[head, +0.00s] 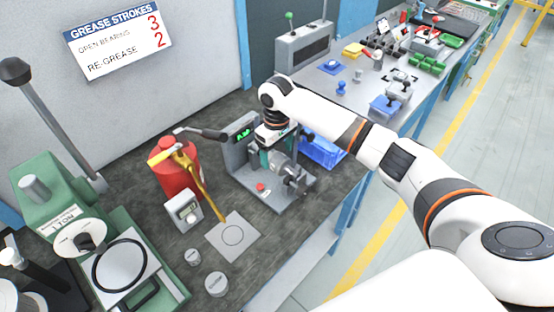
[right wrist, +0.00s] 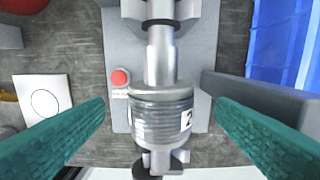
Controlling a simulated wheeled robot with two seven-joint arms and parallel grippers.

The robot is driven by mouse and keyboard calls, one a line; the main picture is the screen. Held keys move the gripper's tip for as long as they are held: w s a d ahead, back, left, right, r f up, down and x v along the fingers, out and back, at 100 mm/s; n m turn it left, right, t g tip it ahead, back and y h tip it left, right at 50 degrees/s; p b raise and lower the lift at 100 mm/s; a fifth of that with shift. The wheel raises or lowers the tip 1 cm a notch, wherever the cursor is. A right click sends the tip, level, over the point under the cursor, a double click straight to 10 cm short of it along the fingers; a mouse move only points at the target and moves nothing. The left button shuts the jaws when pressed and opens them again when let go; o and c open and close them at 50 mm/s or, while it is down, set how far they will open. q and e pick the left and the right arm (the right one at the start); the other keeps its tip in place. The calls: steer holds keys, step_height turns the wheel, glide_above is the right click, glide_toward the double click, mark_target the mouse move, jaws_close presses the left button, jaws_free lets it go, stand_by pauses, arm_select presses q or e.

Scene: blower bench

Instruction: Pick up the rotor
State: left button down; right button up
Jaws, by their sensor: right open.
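The rotor (right wrist: 162,115) is a grey metal cylinder with a ribbed body, a shaft and a white label reading 2. It lies across the grey test stand (right wrist: 118,50), and in the head view the rotor (head: 291,177) is partly hidden by my gripper. My right gripper (head: 277,160) is above it. In the right wrist view its teal fingers (right wrist: 161,104) are wide apart, one on each side of the rotor, with gaps and no visible contact. My left gripper is not in view.
A blue bin (head: 322,152) stands right of the stand. A red grease can (head: 177,172) with a yellow lever, a small meter (head: 184,212) and a white circle-marked card (head: 246,246) are to the left. A green press (head: 60,215) stands farther left.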

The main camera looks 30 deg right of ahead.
mark_target(277, 154)
steer(key=shift+f, duration=1.3)
steer(key=c, duration=1.7)
steer(key=shift+w+r, duration=0.15)
jaws_close()
steer(key=shift+r, duration=0.1)
step_height(277, 154, up, 10)
steer(key=shift+f+b, duration=0.1)
steer(key=shift+b, duration=0.5)
